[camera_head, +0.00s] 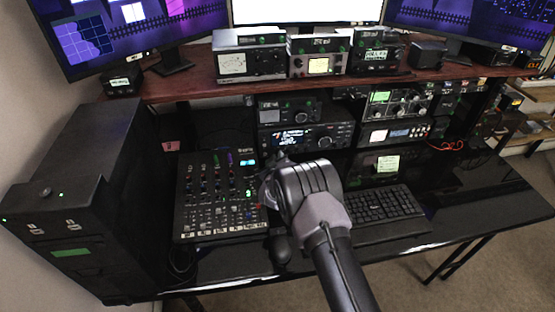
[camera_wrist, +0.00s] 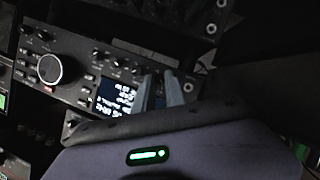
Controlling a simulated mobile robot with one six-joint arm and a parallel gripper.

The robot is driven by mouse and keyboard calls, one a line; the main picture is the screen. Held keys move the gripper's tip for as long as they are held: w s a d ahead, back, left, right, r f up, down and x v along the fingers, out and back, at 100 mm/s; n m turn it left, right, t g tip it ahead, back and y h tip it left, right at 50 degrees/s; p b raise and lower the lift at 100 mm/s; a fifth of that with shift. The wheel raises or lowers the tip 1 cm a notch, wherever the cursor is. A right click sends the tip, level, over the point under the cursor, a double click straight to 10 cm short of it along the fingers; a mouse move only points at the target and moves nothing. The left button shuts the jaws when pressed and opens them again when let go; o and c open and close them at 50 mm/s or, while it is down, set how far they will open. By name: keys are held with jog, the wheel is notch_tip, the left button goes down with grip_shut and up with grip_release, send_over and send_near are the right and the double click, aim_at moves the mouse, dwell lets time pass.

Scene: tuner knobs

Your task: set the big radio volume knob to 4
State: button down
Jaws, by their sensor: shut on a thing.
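The big radio (camera_head: 340,134) is the wide black unit with a lit display (camera_head: 291,139) on the shelf below the wooden ledge. Its front also shows in the wrist view (camera_wrist: 75,88), turned about, with a large round dial (camera_wrist: 49,68) at left and the display (camera_wrist: 115,97) near the middle. My gripper (camera_wrist: 165,80) is at the end of the radio front beyond the display, away from the large dial. Its fingers are shut on a small knob there, which they hide. Its number marks cannot be read. In the head view my gripper hides the radio's lower left front.
A mixer (camera_head: 215,200) with many small knobs lies left of my gripper. A keyboard (camera_head: 385,210) lies to the right. Smaller radios (camera_head: 395,103) stand beside the big one. A black cabinet (camera_head: 85,200) stands at far left.

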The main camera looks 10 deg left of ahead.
jog(key=m+y+b, duration=0.1)
jog(key=m+b, duration=0.1)
jog(key=shift+w+d+g+b, duration=0.1)
jog(key=shift+d+g+b, duration=0.05)
jog(key=shift+g+b, duration=0.15)
jog(key=shift+m+y+b, duration=0.5)
jog(key=shift+b, duration=0.05)
jog(key=shift+r, duration=0.1)
jog(key=c, duration=1.4)
grip_release()
